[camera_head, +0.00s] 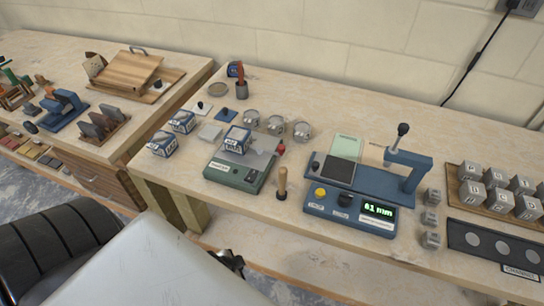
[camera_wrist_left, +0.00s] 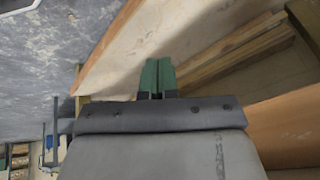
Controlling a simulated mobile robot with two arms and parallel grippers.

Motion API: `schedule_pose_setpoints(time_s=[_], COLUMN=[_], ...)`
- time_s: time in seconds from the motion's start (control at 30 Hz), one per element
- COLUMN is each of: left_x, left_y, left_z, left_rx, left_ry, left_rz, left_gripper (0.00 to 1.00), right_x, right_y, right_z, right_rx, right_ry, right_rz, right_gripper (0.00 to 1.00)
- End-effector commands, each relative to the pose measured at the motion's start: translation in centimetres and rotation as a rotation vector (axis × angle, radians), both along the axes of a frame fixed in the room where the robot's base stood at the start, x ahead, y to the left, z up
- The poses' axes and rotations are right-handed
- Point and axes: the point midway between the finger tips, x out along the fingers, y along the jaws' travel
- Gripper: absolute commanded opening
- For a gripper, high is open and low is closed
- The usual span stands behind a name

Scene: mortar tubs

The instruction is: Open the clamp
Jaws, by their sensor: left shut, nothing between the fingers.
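A blue bench device (camera_head: 372,185) stands on the right part of the near workbench. A blue arm rises from its right side, and an upright lever (camera_head: 399,136) with a dark knob stands on that arm. A smaller blue vise-like tool (camera_head: 63,110) stands on the left bench. I cannot tell for certain which of these is the clamp, or whether its jaw is open. My left gripper (camera_wrist_left: 158,78) has green fingertips that meet, with nothing between them. It points past the bench edge and is away from both devices. My right gripper is not in view.
The device's front has a yellow button (camera_head: 320,192), a dark knob and a lit green display (camera_head: 379,208). A green scale (camera_head: 240,172) with a blue-white box stands left of it. Metal blocks on a tray (camera_head: 484,212) stand right.

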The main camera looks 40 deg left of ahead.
Motion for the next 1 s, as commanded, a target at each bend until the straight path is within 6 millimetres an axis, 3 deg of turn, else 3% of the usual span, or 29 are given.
schedule_pose_setpoints(time_s=[0.1,0.23,0.3,0.4,0.5,0.73,1.0], left_x=[2.5,3.8,5.0,6.6,8.2,10.9,11.3], left_y=[0.0,-0.4,0.5,1.7,3.1,6.0,6.5], left_z=[5.9,12.3,16.4,21.0,24.2,29.0,30.0], left_rx=[0.027,0.066,0.144,0.278,0.422,0.699,0.760], left_ry=[-0.085,-0.168,-0.273,-0.425,-0.561,-0.767,-0.805], left_rz=[-0.101,-0.224,-0.369,-0.575,-0.730,-0.908,-0.934], left_gripper=[0.00,0.00,0.00,0.00,0.00,0.00,0.00], right_x=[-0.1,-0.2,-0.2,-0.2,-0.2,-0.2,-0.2], right_y=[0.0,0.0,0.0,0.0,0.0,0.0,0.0], right_z=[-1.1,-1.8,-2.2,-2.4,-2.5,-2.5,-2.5], right_rx=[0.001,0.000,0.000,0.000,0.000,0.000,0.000], right_ry=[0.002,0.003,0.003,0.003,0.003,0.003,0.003], right_rz=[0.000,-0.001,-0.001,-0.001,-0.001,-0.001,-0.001], right_gripper=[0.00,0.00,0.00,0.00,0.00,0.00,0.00])
